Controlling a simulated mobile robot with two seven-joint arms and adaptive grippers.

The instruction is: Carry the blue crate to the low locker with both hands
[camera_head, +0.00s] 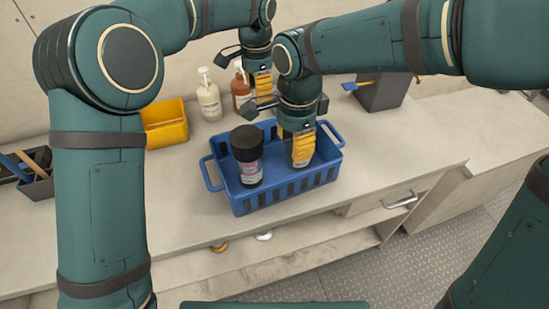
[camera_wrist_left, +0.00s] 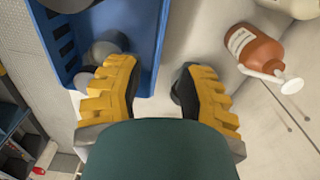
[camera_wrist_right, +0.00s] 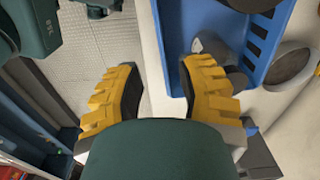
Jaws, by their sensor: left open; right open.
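The blue crate (camera_head: 290,192) stands on the counter with a black-capped jar (camera_head: 248,170) in it. Other grey round items in it show in the left wrist view (camera_wrist_left: 103,50) and are mostly hidden in the head view. My left gripper (camera_head: 263,88) is open above the crate's far side; in its wrist view one finger is over the crate (camera_wrist_left: 152,40), the other outside. Neither holds anything. I cannot tell which part is the low locker.
A white pump bottle (camera_head: 209,98) and a brown bottle (camera_head: 241,90) stand behind the crate. A yellow bin (camera_head: 165,124) is to the left, a grey holder (camera_head: 383,92) to the right. Below the counter are an open shelf (camera_head: 290,255) and a drawer handle (camera_head: 400,200). A lower surface (camera_head: 485,135) extends right.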

